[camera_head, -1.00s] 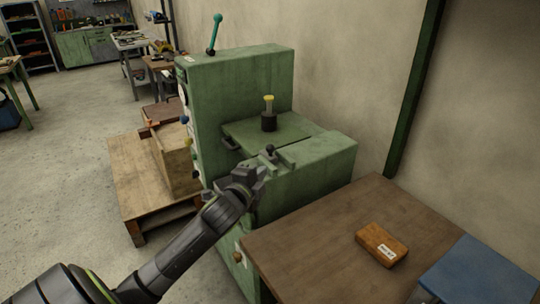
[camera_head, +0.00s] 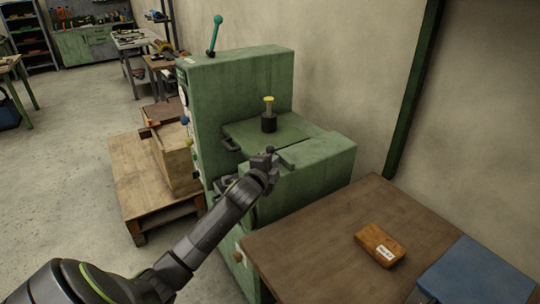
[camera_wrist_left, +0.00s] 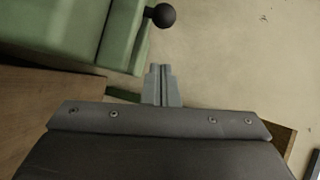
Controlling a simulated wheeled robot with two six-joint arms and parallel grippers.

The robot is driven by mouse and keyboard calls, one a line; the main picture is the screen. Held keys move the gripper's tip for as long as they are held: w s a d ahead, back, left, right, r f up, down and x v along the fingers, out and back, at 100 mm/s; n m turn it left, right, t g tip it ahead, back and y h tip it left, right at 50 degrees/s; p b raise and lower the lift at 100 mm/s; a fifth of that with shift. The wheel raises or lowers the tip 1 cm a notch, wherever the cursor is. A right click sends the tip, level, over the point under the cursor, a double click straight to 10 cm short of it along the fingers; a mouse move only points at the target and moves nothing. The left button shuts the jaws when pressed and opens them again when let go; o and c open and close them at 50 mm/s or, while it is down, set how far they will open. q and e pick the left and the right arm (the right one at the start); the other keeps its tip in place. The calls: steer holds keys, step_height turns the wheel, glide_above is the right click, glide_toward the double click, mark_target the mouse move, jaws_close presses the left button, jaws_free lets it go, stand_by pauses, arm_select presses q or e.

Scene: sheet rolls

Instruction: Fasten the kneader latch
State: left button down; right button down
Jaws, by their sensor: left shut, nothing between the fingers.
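The green kneader (camera_head: 237,100) stands against the wall, with a flat lid (camera_head: 290,131) over its lower part. The latch's dark ball knob (camera_head: 270,150) shows at the lid's front edge, partly covered by my gripper. In the left wrist view the black ball knob (camera_wrist_left: 163,15) sticks out from the green body, ahead of my fingers. My left gripper (camera_head: 264,161) is shut and empty, close to the knob. In the wrist view its fingertips (camera_wrist_left: 161,68) are together and apart from the knob. The rest of the latch is mostly hidden behind the gripper.
A dark post with a yellow top (camera_head: 268,115) stands on the lid. A lever with a teal knob (camera_head: 217,20) rises from the kneader's top. A brown table (camera_head: 310,245) at the front right holds an orange-brown block (camera_head: 380,243) and a blue item (camera_head: 480,275).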

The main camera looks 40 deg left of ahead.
arm_select(q)
steer(key=shift+w+a+f+p, duration=0.25)
steer(key=shift+w+a+p, duration=0.1)
steer(key=shift+w+a, duration=0.8)
steer(key=shift+w+a+f, duration=0.2)
steer(key=shift+w+a, duration=0.25)
steer(key=shift+a, duration=0.1)
